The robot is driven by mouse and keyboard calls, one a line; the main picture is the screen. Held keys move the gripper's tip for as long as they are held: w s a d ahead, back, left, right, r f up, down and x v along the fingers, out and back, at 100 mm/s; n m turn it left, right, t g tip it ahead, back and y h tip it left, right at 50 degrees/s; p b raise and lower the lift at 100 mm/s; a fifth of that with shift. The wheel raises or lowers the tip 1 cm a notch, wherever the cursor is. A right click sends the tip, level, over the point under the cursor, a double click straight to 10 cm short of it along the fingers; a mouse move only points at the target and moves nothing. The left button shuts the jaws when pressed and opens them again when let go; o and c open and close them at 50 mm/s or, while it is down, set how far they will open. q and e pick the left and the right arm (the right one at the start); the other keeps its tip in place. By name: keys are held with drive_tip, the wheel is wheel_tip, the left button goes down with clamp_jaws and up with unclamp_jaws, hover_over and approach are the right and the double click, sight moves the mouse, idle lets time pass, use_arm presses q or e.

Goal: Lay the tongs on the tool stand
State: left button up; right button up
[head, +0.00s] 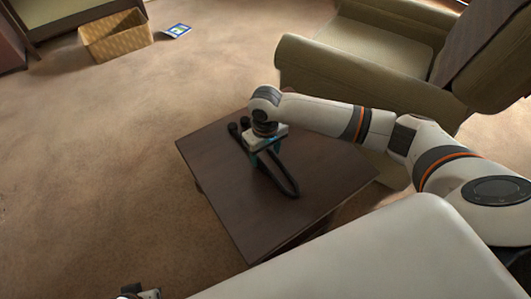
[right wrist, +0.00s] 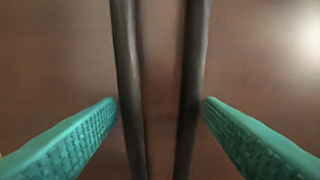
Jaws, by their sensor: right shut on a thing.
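The dark tongs (head: 287,184) lie over the brown table, with two rounded dark ends (head: 237,127) at the upper left and a joined bend at the lower right. My right gripper (head: 262,160) is over their middle with its teal fingers pointing down. In the right wrist view the teal fingers (right wrist: 160,105) press the two dark bars of the tongs (right wrist: 192,60) from both sides. I cannot tell whether the tongs touch the table. A small part at the bottom edge (head: 138,293) may be my left gripper; its fingers are hidden. I cannot make out a tool stand.
The brown table (head: 225,200) is otherwise bare. A green-beige armchair (head: 365,75) stands close behind it at the right. The carpet left of the table is clear.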

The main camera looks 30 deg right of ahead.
idle(0.4)
drive_tip(key=o, duration=1.1)
drive_tip(key=shift+f, duration=0.1)
drive_tip(key=shift+o, duration=0.7)
